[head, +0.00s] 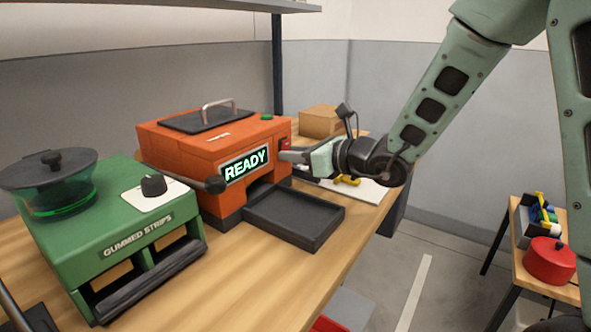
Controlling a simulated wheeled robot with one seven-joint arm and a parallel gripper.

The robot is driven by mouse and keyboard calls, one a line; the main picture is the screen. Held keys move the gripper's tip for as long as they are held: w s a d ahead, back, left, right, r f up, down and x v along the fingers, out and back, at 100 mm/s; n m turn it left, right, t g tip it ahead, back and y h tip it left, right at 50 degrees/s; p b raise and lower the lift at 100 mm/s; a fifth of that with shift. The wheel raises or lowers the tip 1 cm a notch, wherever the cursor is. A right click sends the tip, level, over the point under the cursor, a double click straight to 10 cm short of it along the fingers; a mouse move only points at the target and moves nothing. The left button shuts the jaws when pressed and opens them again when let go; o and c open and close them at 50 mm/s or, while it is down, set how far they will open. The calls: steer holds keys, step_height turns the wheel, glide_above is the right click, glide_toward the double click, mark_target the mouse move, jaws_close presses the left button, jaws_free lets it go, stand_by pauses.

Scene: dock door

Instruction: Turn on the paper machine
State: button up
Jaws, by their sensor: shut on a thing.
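The orange paper machine (190,147) stands on the wooden bench, with a lit green READY display (245,166) on its front. A green button (267,117) is on its top right. A black-knobbed lever (214,185) sticks out at its front left, and a black tray (294,217) extends from below the display. My gripper (288,156) is at the right end of the machine's front, beside the display. Its jaws are shut on a small part there, which the fingers hide; I cannot tell its shape.
A green gummed strips machine (120,225) with a black knob stands at the left. A cardboard box (320,121) and a yellow item (347,180) on a white sheet are behind and below my gripper. A side table holds a red pot (550,261).

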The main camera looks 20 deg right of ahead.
steer(key=shift+t+y+b, duration=0.3)
steer(key=shift+b, duration=0.25)
steer(key=o, duration=1)
steer(key=b+v, duration=0.8)
steer(key=v, duration=0.9)
steer(key=shift+s+d, duration=0.1)
steer(key=shift+s, duration=0.1)
